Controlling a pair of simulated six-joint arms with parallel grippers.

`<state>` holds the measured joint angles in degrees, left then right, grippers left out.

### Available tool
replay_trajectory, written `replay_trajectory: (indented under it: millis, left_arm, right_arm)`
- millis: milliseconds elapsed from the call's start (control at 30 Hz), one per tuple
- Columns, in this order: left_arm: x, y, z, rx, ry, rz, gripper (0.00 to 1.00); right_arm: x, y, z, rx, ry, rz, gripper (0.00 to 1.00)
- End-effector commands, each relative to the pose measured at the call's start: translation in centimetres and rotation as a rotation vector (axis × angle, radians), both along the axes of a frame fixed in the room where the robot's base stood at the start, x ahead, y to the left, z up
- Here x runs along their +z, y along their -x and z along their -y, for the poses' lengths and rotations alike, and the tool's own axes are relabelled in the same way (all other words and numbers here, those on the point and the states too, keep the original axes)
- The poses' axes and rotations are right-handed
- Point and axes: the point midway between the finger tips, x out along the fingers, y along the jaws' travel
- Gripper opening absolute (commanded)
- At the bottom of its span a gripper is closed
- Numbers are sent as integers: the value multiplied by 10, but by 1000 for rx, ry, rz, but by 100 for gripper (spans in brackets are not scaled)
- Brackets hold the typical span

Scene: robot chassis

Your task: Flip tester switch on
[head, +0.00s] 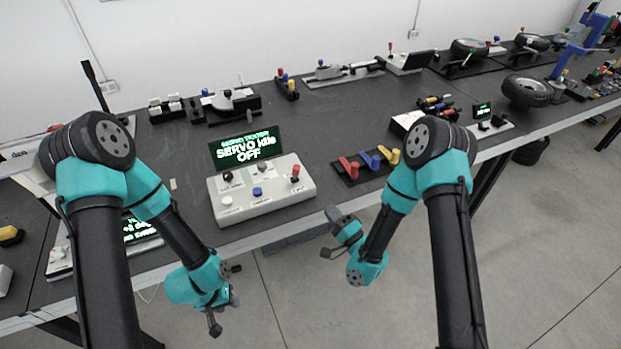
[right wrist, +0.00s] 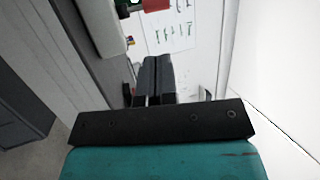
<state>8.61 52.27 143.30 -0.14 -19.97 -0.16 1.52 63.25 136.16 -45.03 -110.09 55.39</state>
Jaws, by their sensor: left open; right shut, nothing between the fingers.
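The servo tester (head: 262,205) is a pale box on the dark table, with a raised screen (head: 245,148) reading "SERVO idle OFF". Its top carries a red-capped switch (head: 295,171) at the right, a black knob (head: 228,177) at the left, and white and blue buttons at the front. My right gripper (head: 333,232) is shut and empty, in front of the table edge, to the right of and below the tester; its closed fingers also show in the right wrist view (right wrist: 155,75). My left gripper (head: 225,312) is open and empty, below the tester, off the table. Neither touches the tester.
A dark tray (head: 345,178) with red, blue and yellow handles lies right of the tester. Another screened device (head: 140,230) sits left, partly behind my left arm. Several tools line the table's back. Bare table lies behind the tester.

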Motion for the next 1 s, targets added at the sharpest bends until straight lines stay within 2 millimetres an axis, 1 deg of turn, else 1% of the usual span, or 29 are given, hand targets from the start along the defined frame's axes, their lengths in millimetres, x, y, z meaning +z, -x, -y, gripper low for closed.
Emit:
replay_trajectory:
  millis: [267, 467, 667, 1000]
  left_arm:
    - [0, 0, 0, 0, 0, 0, 43]
    - [0, 0, 0, 0, 0, 0, 43]
    - [0, 0, 0, 0, 0, 0, 43]
    - [0, 0, 0, 0, 0, 0, 43]
  right_arm:
    - [0, 0, 0, -1, 3, 0, 0]
    - [3, -8, -6, 0, 5, 1, 0]
    - [12, -28, -21, 0, 6, 3, 0]
    - [30, -72, -54, 0, 4, 3, 0]
